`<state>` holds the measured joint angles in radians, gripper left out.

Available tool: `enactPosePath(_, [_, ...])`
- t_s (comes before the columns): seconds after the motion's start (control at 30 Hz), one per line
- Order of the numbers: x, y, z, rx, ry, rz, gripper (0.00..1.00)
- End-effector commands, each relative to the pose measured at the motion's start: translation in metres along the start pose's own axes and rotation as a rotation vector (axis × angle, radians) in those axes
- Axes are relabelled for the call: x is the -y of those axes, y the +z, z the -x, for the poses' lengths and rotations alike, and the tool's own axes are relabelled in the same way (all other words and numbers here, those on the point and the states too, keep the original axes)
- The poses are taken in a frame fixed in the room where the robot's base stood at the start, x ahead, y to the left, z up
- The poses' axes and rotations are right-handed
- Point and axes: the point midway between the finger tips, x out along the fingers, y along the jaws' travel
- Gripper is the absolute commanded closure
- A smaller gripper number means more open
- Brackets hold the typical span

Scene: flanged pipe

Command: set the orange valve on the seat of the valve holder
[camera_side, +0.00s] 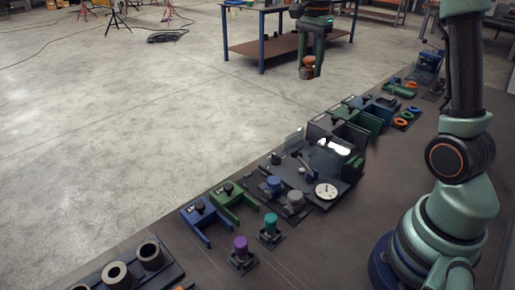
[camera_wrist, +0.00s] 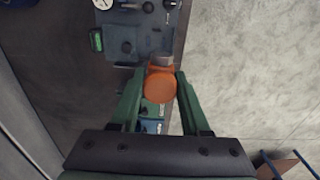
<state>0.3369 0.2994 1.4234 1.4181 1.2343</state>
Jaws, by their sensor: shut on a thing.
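My gripper (camera_side: 308,72) is shut on the orange valve (camera_side: 307,62) and holds it high in the air, at the far edge of the bench in the side view. In the wrist view the round orange body of the valve (camera_wrist: 160,88) sits between the two green fingers of my gripper (camera_wrist: 161,88), with a grey part at its upper end. A purple valve-like piece (camera_side: 240,249) and a teal one (camera_side: 269,227) stand upright on small dark square bases near the front. I cannot tell which fixture is the valve holder, and no empty seat shows clearly.
A dark plate with a white dial (camera_side: 326,191) lies mid-bench. Blue and green brackets (camera_side: 233,201) stand at the bench edge. Black cylinders (camera_side: 150,255) are at front left. Orange rings (camera_side: 400,123) lie at the back. A table (camera_side: 260,45) stands on the floor beyond.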

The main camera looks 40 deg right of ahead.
Motion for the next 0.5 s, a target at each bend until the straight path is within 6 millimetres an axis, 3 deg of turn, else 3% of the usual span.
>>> enactPosePath(0.23, [0.027,0.063,-0.081,0.002,0.009,0.01,1.0])
enactPosePath(0.5, [0.027,0.137,-0.167,0.0,0.008,0.007,1.0])
